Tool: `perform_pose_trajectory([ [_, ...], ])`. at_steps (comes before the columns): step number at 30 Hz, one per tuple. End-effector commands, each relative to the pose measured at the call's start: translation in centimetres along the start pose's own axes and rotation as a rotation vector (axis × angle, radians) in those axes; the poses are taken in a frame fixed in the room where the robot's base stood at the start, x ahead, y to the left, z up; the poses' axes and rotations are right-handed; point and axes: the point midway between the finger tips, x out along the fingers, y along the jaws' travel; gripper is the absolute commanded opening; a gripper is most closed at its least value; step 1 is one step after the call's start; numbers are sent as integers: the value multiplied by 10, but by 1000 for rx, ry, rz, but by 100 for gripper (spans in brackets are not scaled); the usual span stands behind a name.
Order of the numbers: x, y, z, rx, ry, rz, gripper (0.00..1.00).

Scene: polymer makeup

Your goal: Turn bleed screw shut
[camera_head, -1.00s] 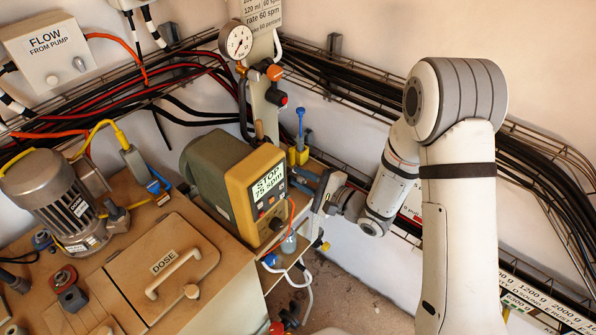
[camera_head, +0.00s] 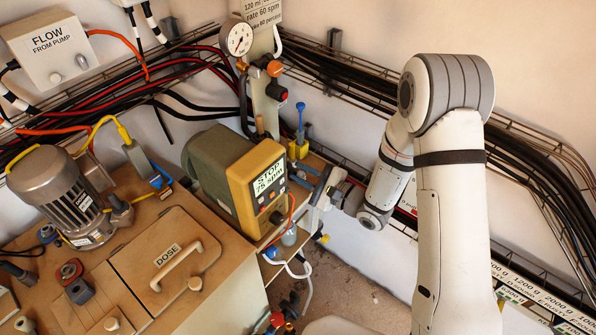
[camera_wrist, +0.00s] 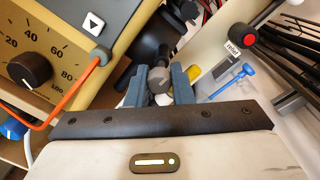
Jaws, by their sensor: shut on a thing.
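In the wrist view, a small grey round knob, which looks like the bleed screw (camera_wrist: 159,80), sits between the two blue-grey fingers of my gripper (camera_wrist: 156,76). The fingers are shut on it from both sides. A dark cylindrical part lies just behind it. In the head view, my gripper (camera_head: 304,178) reaches in from the right, close beside the yellow front of the dosing pump (camera_head: 258,185). The screw itself is hidden or too small to tell there. The pump's display reads STOP, 75 spm.
The pump's dial (camera_wrist: 30,69) and an orange cable (camera_wrist: 72,92) are close on the left in the wrist view. A blue T-handled part (camera_wrist: 232,82) and a red-ended "relief" valve (camera_wrist: 243,34) stand at the right. A pressure gauge (camera_head: 236,40) hangs above the pump.

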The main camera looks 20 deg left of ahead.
Motion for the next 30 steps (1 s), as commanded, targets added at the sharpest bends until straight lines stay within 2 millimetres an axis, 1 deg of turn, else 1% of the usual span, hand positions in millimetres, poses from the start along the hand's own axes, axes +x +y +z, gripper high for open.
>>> perform_pose_trajectory([
  [1, -1, -2, -2, 0, 6, -6, 0],
  [2, -1, -2, -2, 0, 6, -6, 22],
  [9, 0, -1, -1, -1, 2, -3, 42],
  [16, 0, -1, 0, -1, 0, -2, 42],
  [19, -6, -1, -1, -1, 1, -2, 42],
  [23, -25, -1, -2, 0, 3, -4, 42],
  [27, -51, -2, -3, -1, 4, -5, 42],
  [30, -64, -2, -3, -1, 3, -5, 42],
])
